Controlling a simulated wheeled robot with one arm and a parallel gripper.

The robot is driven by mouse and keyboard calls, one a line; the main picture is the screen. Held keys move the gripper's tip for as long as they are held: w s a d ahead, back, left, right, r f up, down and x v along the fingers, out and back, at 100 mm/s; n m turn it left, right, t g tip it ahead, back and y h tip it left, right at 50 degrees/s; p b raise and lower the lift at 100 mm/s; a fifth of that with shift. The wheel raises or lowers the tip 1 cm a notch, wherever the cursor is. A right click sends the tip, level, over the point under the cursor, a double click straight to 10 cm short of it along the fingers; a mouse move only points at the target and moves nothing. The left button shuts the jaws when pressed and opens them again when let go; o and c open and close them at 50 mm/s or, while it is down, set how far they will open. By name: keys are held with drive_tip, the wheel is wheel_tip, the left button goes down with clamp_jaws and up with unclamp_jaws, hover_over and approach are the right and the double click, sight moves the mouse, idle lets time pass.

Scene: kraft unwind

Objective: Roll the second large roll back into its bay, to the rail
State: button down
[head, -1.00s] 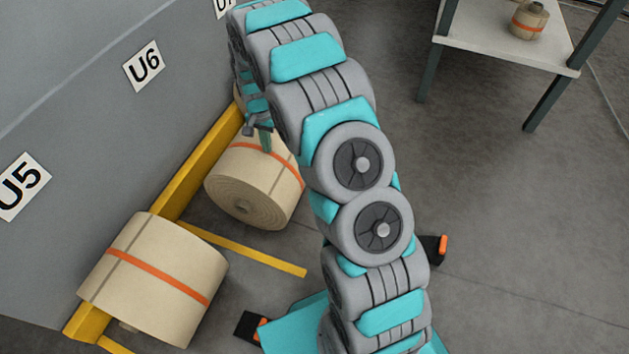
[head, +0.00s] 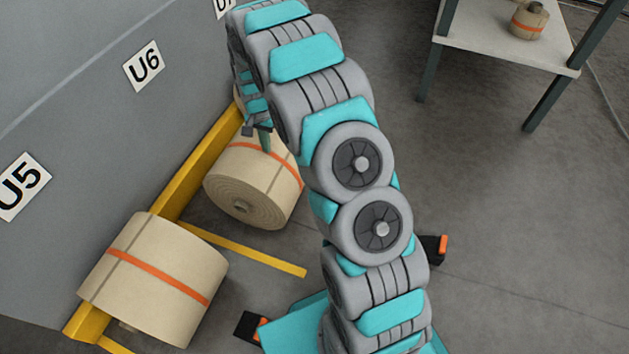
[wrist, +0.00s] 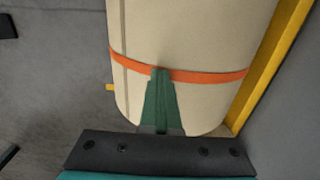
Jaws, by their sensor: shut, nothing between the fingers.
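A large kraft roll (head: 250,185) with an orange band lies on its side on the floor below the U6 sign, close beside the yellow rail (head: 203,160). I cannot tell whether it touches the rail. My gripper (head: 264,141) is shut and empty, its fingertips against or just over the upper side of this roll. In the wrist view the green fingers (wrist: 160,72) sit together in front of the roll (wrist: 190,40), their tips at the orange band. The yellow rail (wrist: 279,62) runs along the roll's right side there. My arm hides part of the roll's right side in the head view.
Another large banded roll (head: 155,280) lies at the rail below the U5 sign (head: 20,187). A yellow floor line (head: 250,252) separates the two bays. A white table (head: 490,45) with a small roll (head: 529,20) stands at upper right. Floor between table and arm is clear.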

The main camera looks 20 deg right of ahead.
sight(241, 145)
drive_tip(key=shift+w+a, duration=0.75)
drive_tip(key=shift+w+a+f, duration=0.15)
drive_tip(key=shift+w+a, duration=0.6)
drive_tip(key=shift+a, duration=0.1)
drive_tip(key=shift+w+a+f, duration=0.15)
drive_tip(key=shift+w+a, duration=0.6)
drive_tip(key=shift+a, duration=0.05)
drive_tip(key=shift+w+a, duration=0.7)
drive_tip(key=shift+a, duration=0.05)
drive_tip(key=shift+w+a+r, duration=0.15)
drive_tip(key=shift+w+a, duration=0.75)
drive_tip(key=shift+w, duration=0.15)
drive_tip(key=shift+w+a+r, duration=0.1)
drive_tip(key=shift+w+a, duration=0.6)
drive_tip(key=shift+a, duration=0.05)
drive_tip(key=shift+w+r+p, duration=0.15)
drive_tip(key=shift+r+p, duration=0.15)
